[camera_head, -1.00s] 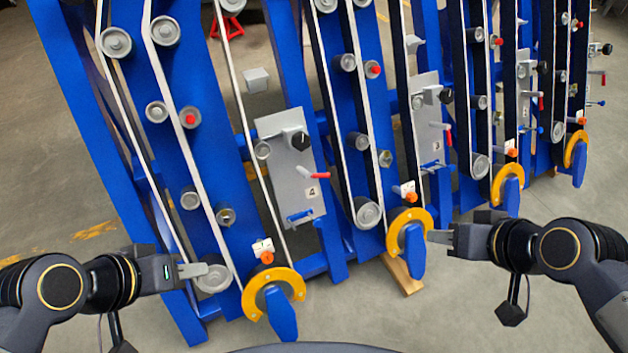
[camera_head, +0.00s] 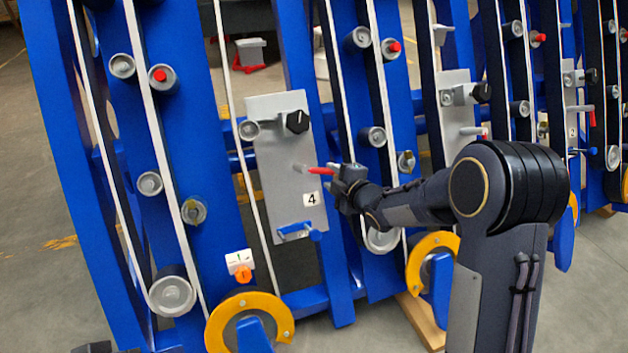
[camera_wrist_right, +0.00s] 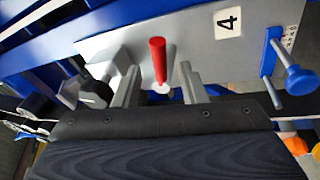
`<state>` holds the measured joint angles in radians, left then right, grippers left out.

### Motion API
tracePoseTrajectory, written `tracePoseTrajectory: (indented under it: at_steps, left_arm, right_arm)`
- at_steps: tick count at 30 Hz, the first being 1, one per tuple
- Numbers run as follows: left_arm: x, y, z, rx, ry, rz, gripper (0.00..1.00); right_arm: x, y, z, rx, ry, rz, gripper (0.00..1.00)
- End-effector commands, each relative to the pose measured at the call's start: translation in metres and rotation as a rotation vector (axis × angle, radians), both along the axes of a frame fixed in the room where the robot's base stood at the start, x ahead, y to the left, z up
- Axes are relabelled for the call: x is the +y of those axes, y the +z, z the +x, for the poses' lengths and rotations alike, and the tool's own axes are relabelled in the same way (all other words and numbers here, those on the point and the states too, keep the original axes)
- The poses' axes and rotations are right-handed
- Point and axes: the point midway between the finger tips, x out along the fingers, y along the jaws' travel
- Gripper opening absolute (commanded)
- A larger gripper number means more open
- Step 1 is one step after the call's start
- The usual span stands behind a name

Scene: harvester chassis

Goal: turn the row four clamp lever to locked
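The row four clamp lever (camera_head: 320,170) has a red handle on a silver stub and sticks out of the grey plate (camera_head: 272,180) marked 4. In the head view it points right, towards my right gripper (camera_head: 343,177). In the right wrist view the red lever (camera_wrist_right: 157,60) stands between the two fingers of my right gripper (camera_wrist_right: 160,86). The fingers are open, with a gap visible on both sides of the lever. Only a dark piece, apparently my left gripper (camera_head: 92,348), shows at the bottom left edge; its fingers are hidden.
A black knob (camera_head: 297,122) sits above the lever, and a blue T-handle (camera_head: 300,232) below it. In the wrist view the blue handle (camera_wrist_right: 290,65) stands right of the fingers. Blue frame posts and grey rollers flank the plate. A yellow ring (camera_head: 285,325) is lower down.

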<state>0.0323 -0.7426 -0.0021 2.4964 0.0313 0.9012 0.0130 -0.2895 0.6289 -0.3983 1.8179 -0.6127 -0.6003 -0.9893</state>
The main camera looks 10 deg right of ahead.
Motion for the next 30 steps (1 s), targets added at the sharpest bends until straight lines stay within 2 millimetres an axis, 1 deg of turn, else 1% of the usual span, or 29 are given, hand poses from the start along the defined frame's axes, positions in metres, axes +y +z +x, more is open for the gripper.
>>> tracePoseTrajectory:
  at_steps: [9,12,17,24,25,30]
  left_arm:
    - [0.0,-0.011,0.0,0.0,0.0,0.0,0.36]
    - [0.0,-0.013,0.0,0.0,0.0,0.0,0.36]
    - [0.0,-0.015,0.0,0.0,0.0,0.0,0.36]
    - [0.0,-0.015,0.0,0.0,0.0,0.0,0.36]
    - [0.0,-0.015,0.0,0.0,0.0,0.0,0.36]
    - [0.0,-0.015,0.0,0.0,0.0,0.0,0.36]
  right_arm:
    - [0.016,-0.015,0.044,0.003,0.0,0.002,0.38]
    - [0.019,-0.018,0.055,0.003,-0.002,0.002,0.38]
    - [0.023,-0.02,0.064,0.005,-0.002,0.003,0.38]
    - [0.023,-0.019,0.065,0.004,-0.004,0.004,0.38]
    - [0.023,-0.019,0.065,0.004,-0.004,0.004,0.37]
    - [0.023,-0.019,0.065,0.004,-0.004,0.004,0.14]
